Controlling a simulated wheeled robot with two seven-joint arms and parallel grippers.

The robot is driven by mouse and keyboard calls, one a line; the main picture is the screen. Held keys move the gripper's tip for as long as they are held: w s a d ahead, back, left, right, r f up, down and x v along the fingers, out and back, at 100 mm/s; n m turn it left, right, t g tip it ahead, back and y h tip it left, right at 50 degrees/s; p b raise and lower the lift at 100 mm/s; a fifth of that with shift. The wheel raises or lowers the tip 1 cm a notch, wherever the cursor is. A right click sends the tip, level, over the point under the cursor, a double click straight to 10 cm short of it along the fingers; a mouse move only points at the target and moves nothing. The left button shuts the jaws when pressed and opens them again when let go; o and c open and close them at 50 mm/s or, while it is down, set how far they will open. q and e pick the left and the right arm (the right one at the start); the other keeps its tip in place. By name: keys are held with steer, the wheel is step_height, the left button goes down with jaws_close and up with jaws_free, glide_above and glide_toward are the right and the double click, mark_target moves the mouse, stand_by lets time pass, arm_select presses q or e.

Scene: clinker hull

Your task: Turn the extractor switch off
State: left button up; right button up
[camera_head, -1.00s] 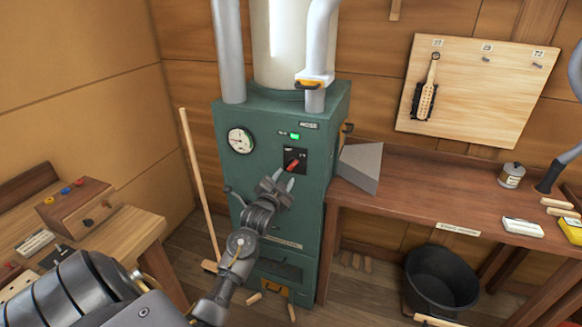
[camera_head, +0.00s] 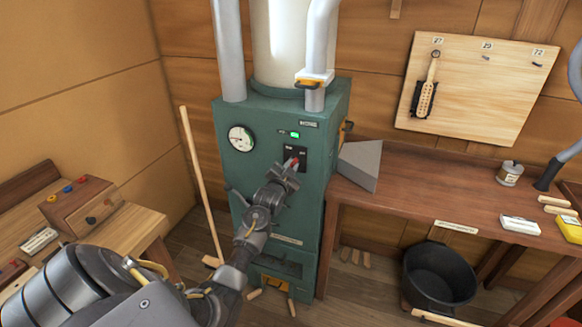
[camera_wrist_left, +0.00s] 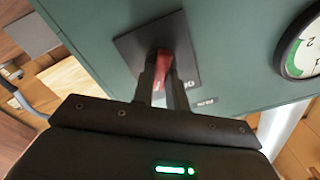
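The extractor switch is a red lever on a black plate (camera_head: 303,152) on the front of the green cabinet (camera_head: 265,185). The lever (camera_wrist_left: 163,66) also shows in the left wrist view, between my finger tips. My left gripper (camera_head: 294,164) is at the switch, its two fingers close together on either side of the red lever and apparently shut on it. The fingers hide part of the lever, and the plate lettering is too small to read. A small green lamp (camera_head: 295,134) glows above the plate. My right gripper is not in view.
A round gauge (camera_head: 241,138) sits left of the switch. A wooden pole (camera_head: 201,185) leans left of the cabinet. A grey wedge-shaped piece (camera_head: 361,163) stands on the bench (camera_head: 430,195) to the right. A black tub (camera_head: 439,275) stands on the floor.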

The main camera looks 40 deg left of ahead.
arm_select(q)
jaws_close()
steer(key=shift+n, duration=0.4)
steer(key=n+p, duration=0.1)
steer(key=n, duration=0.3)
steer(key=shift+a+n, duration=0.1)
steer(key=shift+n, duration=0.2)
steer(key=n+p, duration=0.1)
steer(key=n, duration=0.5)
steer(key=shift+s+a, duration=0.1)
steer(key=shift+n, duration=0.4)
steer(key=o, duration=0.6)
jaws_free()
steer(key=shift+c, duration=0.2)
